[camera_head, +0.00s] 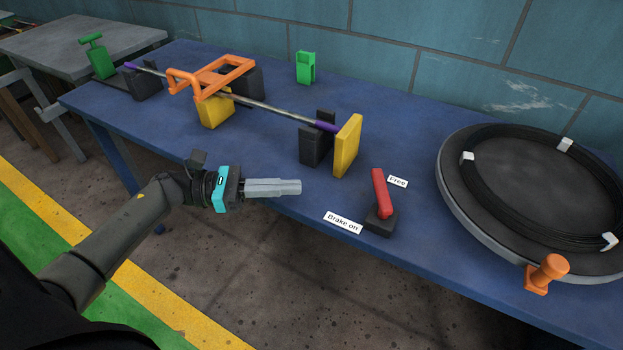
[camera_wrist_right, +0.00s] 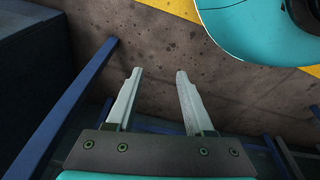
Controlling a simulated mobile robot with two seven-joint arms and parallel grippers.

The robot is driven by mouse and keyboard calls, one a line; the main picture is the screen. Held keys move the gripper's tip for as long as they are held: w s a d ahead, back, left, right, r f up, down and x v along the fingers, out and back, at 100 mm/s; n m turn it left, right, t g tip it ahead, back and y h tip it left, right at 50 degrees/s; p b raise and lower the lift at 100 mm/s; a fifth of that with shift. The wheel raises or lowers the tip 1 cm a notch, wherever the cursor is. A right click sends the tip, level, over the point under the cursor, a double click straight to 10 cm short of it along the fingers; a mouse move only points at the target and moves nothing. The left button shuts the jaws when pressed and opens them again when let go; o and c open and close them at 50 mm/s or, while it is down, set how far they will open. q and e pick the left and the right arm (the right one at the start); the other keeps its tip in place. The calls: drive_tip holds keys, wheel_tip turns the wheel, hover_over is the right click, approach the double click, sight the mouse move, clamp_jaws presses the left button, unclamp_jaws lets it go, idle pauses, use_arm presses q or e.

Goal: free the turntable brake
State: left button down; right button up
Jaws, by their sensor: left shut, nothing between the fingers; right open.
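The brake lever (camera_head: 381,193) is a red handle on a dark base (camera_head: 381,222) near the front edge of the blue table. It stands up from the base, its top beside the "Free" label (camera_head: 398,181). The "Brake on" label (camera_head: 343,222) lies left of the base. The turntable (camera_head: 450,205) is a grey disc bearing a black coil, right of the lever. My left gripper (camera_head: 300,187) is shut and empty, left of the lever and apart from it, pointing right. My right gripper (camera_wrist_right: 158,78) is open and empty over the floor in the right wrist view.
An orange knob (camera_head: 548,270) stands at the turntable's front rim. Left of the lever are a yellow plate (camera_head: 347,146), dark blocks and a metal rod (camera_head: 270,107) with an orange frame (camera_head: 212,74). A green clip (camera_head: 305,67) stands by the wall. The table between lever and turntable is bare.

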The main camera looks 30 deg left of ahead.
use_arm(q)
approach(372, 179)
drive_tip(key=d, duration=0.2)
drive_tip(key=w+d, duration=0.1)
drive_tip(key=d, duration=0.2)
drive_tip(key=shift+w+d+r+b, duration=0.1)
drive_tip(key=shift+d+r+b, duration=0.05)
drive_tip(key=shift+d+b, duration=0.2)
drive_tip(key=shift+w+d, duration=0.35)
drive_tip(key=shift+d, duration=0.25)
use_arm(e)
drive_tip(key=shift+w+a+r, duration=0.2)
drive_tip(key=shift+r, duration=0.4)
drive_tip(key=shift+w+a+r, duration=0.15)
drive_tip(key=shift+r, duration=0.4)
drive_tip(key=shift+f, duration=0.2)
